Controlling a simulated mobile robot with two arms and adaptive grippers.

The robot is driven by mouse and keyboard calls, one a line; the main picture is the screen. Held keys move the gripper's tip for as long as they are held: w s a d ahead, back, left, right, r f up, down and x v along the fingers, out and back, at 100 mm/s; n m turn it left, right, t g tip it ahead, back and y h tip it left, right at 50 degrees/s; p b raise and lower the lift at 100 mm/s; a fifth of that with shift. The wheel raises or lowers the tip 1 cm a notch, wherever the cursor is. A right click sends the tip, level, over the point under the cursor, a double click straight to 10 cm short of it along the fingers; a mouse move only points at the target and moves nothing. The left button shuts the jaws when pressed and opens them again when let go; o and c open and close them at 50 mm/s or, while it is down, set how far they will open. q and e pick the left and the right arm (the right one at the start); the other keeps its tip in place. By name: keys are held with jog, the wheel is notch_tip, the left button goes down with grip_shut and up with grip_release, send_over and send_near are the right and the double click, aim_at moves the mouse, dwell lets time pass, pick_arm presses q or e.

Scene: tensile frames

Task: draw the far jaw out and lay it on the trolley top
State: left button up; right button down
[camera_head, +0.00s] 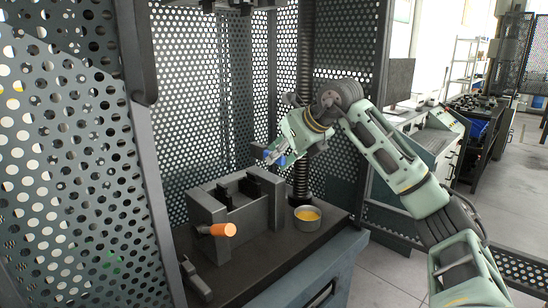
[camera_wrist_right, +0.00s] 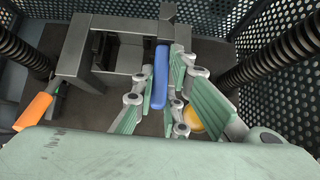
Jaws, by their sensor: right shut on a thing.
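My right gripper (camera_head: 284,150) is shut on a blue bar (camera_head: 271,157), above and to the right of the grey clamp block on the machine bed. In the right wrist view the blue bar (camera_wrist_right: 160,80) lies between the green finger pads, with a small grey block (camera_wrist_right: 167,12) at its far end; I cannot tell for sure that this is the far jaw. The grey clamp block (camera_head: 208,208) has an orange handle (camera_head: 223,230) and dark pieces (camera_head: 252,188) in its opening. I cannot pick out the trolley top for certain. My left gripper is out of view.
Perforated guard panels (camera_head: 75,160) and a threaded column (camera_head: 306,90) stand close around the bed (camera_head: 265,255). A round grey pot with yellow contents (camera_head: 307,217) stands at the bed's right. A bench with a monitor (camera_head: 399,80) is beyond. Grey floor shows at the right.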

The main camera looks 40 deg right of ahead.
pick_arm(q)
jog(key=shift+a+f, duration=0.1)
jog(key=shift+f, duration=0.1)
pick_arm(e)
jog(key=shift+s, duration=0.2)
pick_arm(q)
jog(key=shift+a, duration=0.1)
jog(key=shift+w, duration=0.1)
pick_arm(e)
jog(key=shift+r, duration=0.1)
